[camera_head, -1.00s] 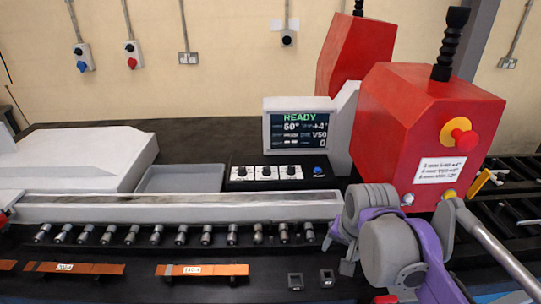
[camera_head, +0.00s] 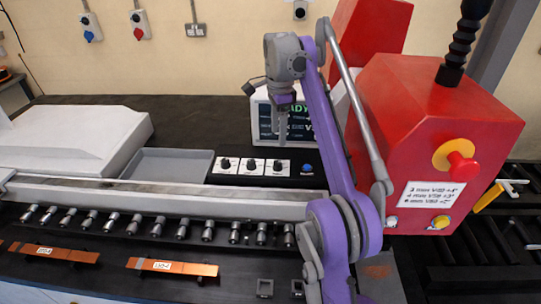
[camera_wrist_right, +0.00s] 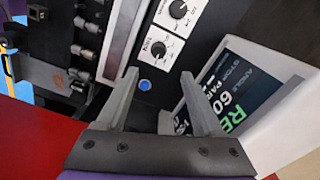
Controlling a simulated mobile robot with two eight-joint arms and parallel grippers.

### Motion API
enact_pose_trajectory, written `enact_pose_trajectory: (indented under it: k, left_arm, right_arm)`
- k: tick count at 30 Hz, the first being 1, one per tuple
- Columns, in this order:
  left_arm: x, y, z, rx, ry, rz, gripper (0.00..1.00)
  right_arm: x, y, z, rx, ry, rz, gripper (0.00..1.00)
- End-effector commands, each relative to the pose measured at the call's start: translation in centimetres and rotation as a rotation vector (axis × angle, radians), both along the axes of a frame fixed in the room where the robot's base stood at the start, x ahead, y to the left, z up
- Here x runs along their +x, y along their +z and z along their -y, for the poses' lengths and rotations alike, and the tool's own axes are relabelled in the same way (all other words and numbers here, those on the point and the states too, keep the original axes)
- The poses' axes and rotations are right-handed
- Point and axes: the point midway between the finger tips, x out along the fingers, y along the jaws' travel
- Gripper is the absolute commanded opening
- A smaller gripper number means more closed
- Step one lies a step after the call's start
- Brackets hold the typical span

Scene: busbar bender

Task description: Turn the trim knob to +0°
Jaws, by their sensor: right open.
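Three dark knobs on white plates sit in a row on the black control panel (camera_head: 236,176): a left knob (camera_head: 225,164), a middle knob (camera_head: 251,165) and a right knob (camera_head: 278,167). Their labels are too small to tell which is the trim knob. My right gripper (camera_head: 283,138) points down above the right end of the panel, in front of the screen. My left gripper is out of view.
The screen (camera_head: 264,118) is partly hidden by my right arm; the wrist view shows "60" on it. The red machine housing (camera_head: 430,130) stands close on the right. A grey tray (camera_head: 170,163) lies left of the panel. A long pale beam (camera_head: 150,197) runs in front.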

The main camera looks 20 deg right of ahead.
Motion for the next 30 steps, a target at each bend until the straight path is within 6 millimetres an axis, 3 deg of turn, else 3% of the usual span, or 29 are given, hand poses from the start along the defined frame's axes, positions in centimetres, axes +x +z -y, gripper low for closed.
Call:
enact_pose_trajectory:
  k: [10,16,21,30]
  left_arm:
    - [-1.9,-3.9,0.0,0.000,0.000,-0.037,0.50]
    - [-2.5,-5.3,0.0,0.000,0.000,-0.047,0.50]
    - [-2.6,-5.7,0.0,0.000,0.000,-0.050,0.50]
    - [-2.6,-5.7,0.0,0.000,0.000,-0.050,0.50]
  right_arm:
    - [-0.2,-6.3,0.0,0.000,0.000,-0.005,0.69]
    - [-0.1,-9.3,0.0,-0.001,0.001,-0.002,0.69]
    - [-0.1,-10.6,0.0,0.000,0.001,-0.001,0.69]
    - [-0.1,-10.7,0.0,0.000,0.001,0.000,0.69]
